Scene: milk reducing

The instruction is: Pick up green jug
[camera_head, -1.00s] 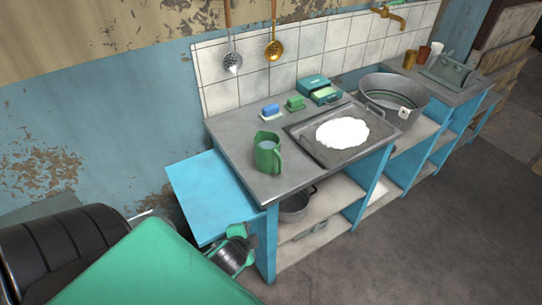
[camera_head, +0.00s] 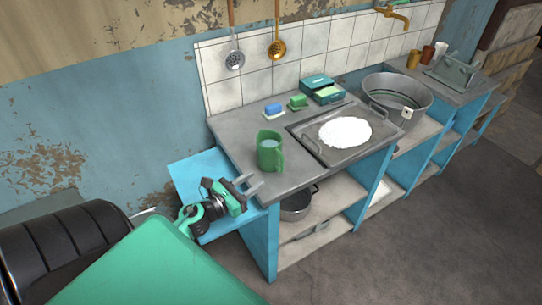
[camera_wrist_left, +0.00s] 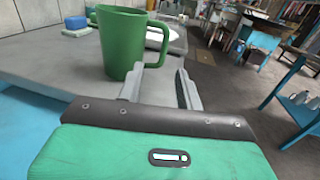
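The green jug (camera_head: 269,152) stands upright near the left end of the grey counter, with pale liquid inside and its handle to the right. In the left wrist view the jug (camera_wrist_left: 122,42) stands just beyond the fingers, its handle above the gap between them. My left gripper (camera_head: 254,184) is open and empty at the counter's left edge, in front of and a little left of the jug. Its two fingers (camera_wrist_left: 158,88) show apart in the left wrist view, not touching the jug. My right gripper is in neither view.
A metal tray (camera_head: 309,148) with a white patch lies right of the jug. Blue (camera_head: 273,110) and green (camera_head: 298,102) blocks and a teal box (camera_head: 322,91) sit behind. A basin (camera_head: 396,95) stands further right. A lower blue surface (camera_head: 190,173) adjoins the counter's left end.

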